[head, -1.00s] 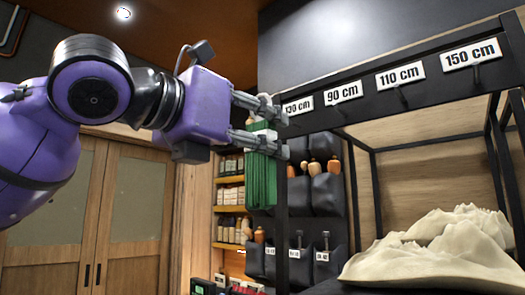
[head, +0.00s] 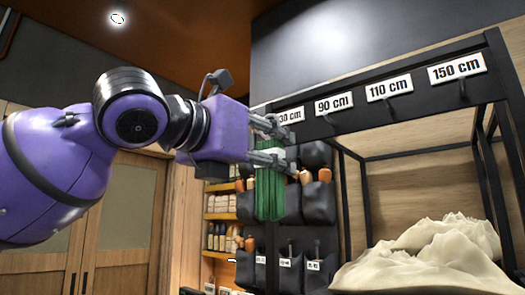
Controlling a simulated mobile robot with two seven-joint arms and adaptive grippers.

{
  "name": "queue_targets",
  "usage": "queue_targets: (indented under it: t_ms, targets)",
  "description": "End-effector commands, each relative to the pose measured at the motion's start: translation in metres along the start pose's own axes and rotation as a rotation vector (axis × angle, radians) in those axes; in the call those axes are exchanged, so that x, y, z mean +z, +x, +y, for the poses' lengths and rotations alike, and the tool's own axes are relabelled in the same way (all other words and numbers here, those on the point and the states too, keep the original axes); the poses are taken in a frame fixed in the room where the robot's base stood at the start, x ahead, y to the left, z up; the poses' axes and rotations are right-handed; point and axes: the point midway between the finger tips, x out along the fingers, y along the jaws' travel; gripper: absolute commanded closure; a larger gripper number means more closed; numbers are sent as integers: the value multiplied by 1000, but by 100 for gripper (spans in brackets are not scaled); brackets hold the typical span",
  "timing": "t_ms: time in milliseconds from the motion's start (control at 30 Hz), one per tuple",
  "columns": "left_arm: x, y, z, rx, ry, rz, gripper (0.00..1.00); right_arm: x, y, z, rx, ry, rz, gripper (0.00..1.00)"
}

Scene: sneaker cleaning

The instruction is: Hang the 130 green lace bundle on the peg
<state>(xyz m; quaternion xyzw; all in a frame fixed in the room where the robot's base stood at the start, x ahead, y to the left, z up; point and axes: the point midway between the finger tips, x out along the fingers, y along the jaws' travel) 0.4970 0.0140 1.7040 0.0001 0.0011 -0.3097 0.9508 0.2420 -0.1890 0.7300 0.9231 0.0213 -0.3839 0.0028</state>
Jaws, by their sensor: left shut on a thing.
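My left gripper (head: 279,146) is shut on the green lace bundle (head: 269,192), which hangs down from between its fingers. The gripper is just below and in front of the leftmost label, the 130 cm label (head: 291,115), whose left end is covered. The peg under that label is hidden behind the gripper, and I cannot tell whether the bundle touches it. My right gripper is not in view.
A black rail (head: 325,127) carries more labels, 90 cm (head: 333,103), 110 cm (head: 389,88) and 150 cm (head: 457,69), with small pegs below. Dark pockets (head: 318,203) hang behind the bundle. A pale crumpled heap (head: 425,255) lies at lower right.

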Motion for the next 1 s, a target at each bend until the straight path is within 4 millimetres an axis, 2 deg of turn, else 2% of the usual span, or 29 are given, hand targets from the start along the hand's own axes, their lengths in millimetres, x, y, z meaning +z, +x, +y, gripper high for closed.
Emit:
queue_targets:
  t_ms: [600, 1000]
  targets:
    - [-4, 37, 0, -1, -1, 3, 83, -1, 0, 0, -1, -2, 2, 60]
    - [-12, 48, 0, 0, 1, 1, 83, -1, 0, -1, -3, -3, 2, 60]
